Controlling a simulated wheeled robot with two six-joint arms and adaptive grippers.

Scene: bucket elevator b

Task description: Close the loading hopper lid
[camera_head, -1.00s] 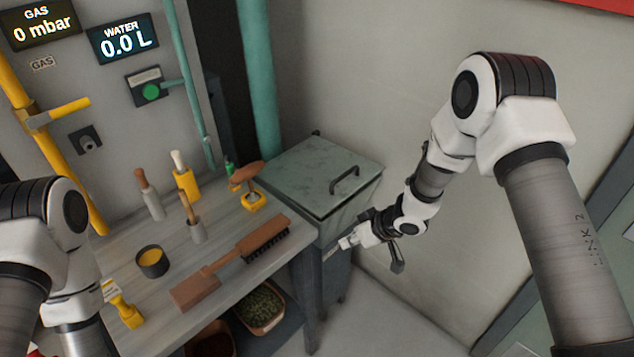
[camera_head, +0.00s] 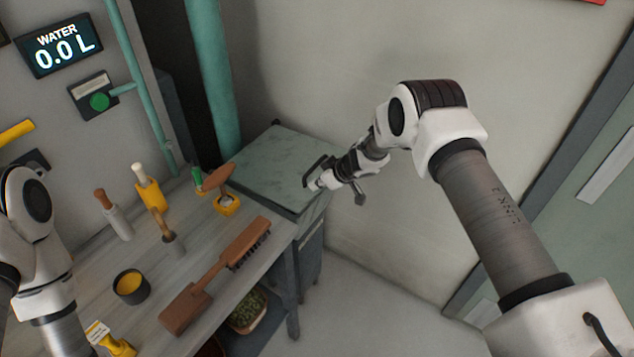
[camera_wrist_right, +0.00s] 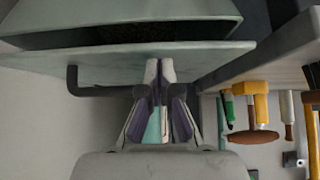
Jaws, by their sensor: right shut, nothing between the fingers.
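The loading hopper lid (camera_head: 262,165) is a flat grey-green plate at the far right end of the bench. In the right wrist view, a dark gap shows between the lid (camera_wrist_right: 110,63) and the hopper body (camera_wrist_right: 110,12). The lid's dark bar handle (camera_head: 306,172) is partly hidden behind my right gripper (camera_head: 314,184). The right gripper is shut and empty, over the lid's right part, close beside the handle. In the wrist view its fingertips (camera_wrist_right: 158,68) overlap the lid, with the handle (camera_wrist_right: 72,78) to the left; contact is unclear. My left gripper is out of view.
The bench (camera_head: 85,270) left of the hopper carries a long brush (camera_head: 215,277), a dark cup (camera_head: 131,287) and several handled tools. A teal pipe (camera_head: 212,80) rises behind the hopper. Floor (camera_head: 370,290) is clear to the right.

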